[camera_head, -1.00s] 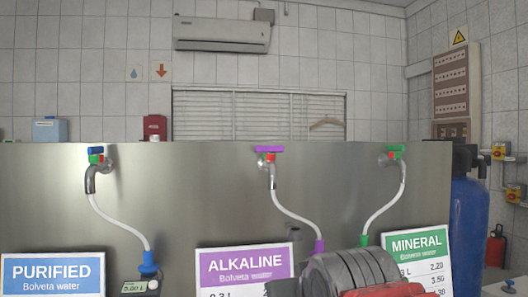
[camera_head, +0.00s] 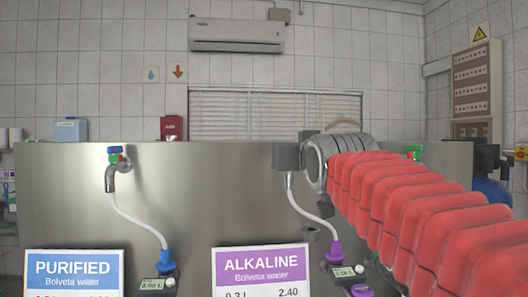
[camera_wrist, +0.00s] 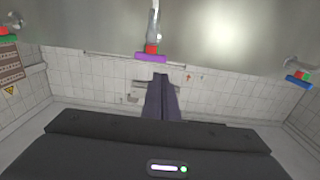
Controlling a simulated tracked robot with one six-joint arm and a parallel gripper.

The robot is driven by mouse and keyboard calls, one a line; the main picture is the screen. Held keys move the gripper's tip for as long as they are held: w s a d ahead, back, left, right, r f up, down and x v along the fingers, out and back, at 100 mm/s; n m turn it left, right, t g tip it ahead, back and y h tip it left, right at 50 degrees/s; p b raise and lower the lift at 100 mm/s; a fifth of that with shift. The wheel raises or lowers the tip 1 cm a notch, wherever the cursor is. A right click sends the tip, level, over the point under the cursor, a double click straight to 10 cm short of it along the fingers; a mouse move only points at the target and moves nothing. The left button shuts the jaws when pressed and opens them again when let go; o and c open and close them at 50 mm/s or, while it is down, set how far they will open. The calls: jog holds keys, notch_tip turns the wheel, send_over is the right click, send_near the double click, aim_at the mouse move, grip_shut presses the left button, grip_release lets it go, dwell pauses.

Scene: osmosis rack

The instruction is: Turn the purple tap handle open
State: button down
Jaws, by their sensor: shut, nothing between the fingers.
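The purple tap handle (camera_wrist: 151,57) lies crosswise on a red fitting at the alkaline tap (camera_wrist: 154,20) in the wrist view. In the head view my arm hides it. My gripper (camera_wrist: 160,78) is shut and empty, its dark fingers together and pointing at the handle. The fingertips appear just short of the handle, slightly to its right; I cannot tell whether they touch. In the head view the grey gripper body (camera_head: 287,156) is in front of the alkaline tap, above its white hose (camera_head: 308,213).
The blue-handled tap (camera_head: 116,155) stands to the left and the green-handled tap (camera_head: 413,150) to the right, partly behind my arm. A steel panel (camera_head: 205,190) backs them. Price signs (camera_head: 72,275) and small meters stand below.

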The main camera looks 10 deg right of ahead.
jog(key=w, duration=1.4)
dwell(0.4)
